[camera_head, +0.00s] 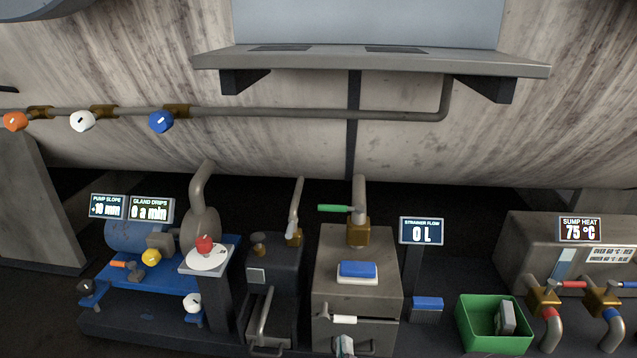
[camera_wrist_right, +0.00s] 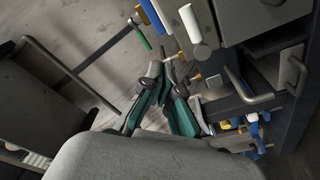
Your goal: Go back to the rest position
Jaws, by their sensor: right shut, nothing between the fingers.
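My right gripper (camera_head: 345,346) shows only as a small tip at the bottom edge of the head view, in front of the lower part of the grey strainer box (camera_head: 330,275). In the right wrist view the same gripper (camera_wrist_right: 162,73) has its teal fingers closed towards each other, with nothing held between them. Most of the right arm is out of the head view. My left gripper is in neither view.
A white handle (camera_head: 343,319) is close to the right gripper. A green bin (camera_head: 487,343) with a grey block stands to the right. A pump on a blue base (camera_head: 160,275) stands left. A grey shelf (camera_head: 370,62) and pipe (camera_head: 300,114) cross above.

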